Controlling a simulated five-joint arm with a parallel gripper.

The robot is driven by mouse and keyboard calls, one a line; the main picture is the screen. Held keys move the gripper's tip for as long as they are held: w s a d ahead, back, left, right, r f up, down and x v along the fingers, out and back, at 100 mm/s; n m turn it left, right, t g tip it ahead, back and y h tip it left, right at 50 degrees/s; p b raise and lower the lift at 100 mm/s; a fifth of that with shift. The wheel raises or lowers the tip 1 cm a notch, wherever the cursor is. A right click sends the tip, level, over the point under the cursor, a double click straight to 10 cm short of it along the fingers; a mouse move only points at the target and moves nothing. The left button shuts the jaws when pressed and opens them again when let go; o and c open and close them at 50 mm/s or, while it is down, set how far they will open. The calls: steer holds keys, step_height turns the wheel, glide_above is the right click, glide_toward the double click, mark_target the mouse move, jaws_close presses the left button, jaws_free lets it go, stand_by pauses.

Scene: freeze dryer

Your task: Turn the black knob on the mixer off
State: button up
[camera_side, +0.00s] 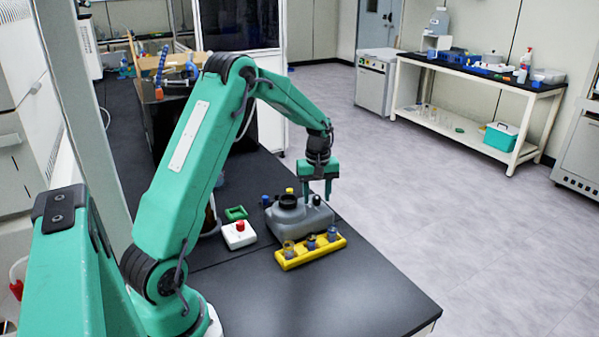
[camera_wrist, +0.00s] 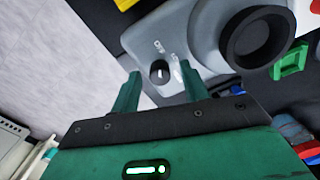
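The mixer (camera_side: 297,222) is a grey, rounded device on the black bench, with a round dark-rimmed opening on top. Its black knob (camera_wrist: 160,71) has a white mark and sits on the grey top in the wrist view. In the side view the knob (camera_side: 317,200) shows small, just below my gripper (camera_side: 318,196). My gripper points down at the mixer's right end. In the wrist view its two green fingers (camera_wrist: 160,87) are apart, with the knob showing between and slightly beyond their tips. I cannot tell whether either finger touches it.
A yellow rack (camera_side: 323,254) with vials stands in front of the mixer. A white box with a red button (camera_side: 240,227) and a green frame (camera_side: 236,213) lie to its left. The dark mixer opening (camera_wrist: 257,37) is right of the knob. The bench front is clear.

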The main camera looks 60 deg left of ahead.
mark_target(317, 196)
steer(key=shift+r, duration=0.1)
steer(key=shift+r, duration=3.8)
steer(key=shift+s+d+r, duration=0.1)
steer(key=shift+d+r, duration=0.2)
steer(key=shift+r, duration=0.05)
steer(key=s+d+r+m+t, duration=0.3)
steer(key=s+d+r+m, duration=0.45)
steer(key=d+r, duration=0.35)
steer(key=s+d+f+m+t, duration=0.1)
steer(key=s+d+m, duration=0.6)
steer(key=s, duration=0.8)
steer(key=d+t, duration=0.1)
steer(key=d, duration=0.2)
steer(key=shift+d+f+t, duration=0.2)
steer(key=shift+f+t, duration=0.1)
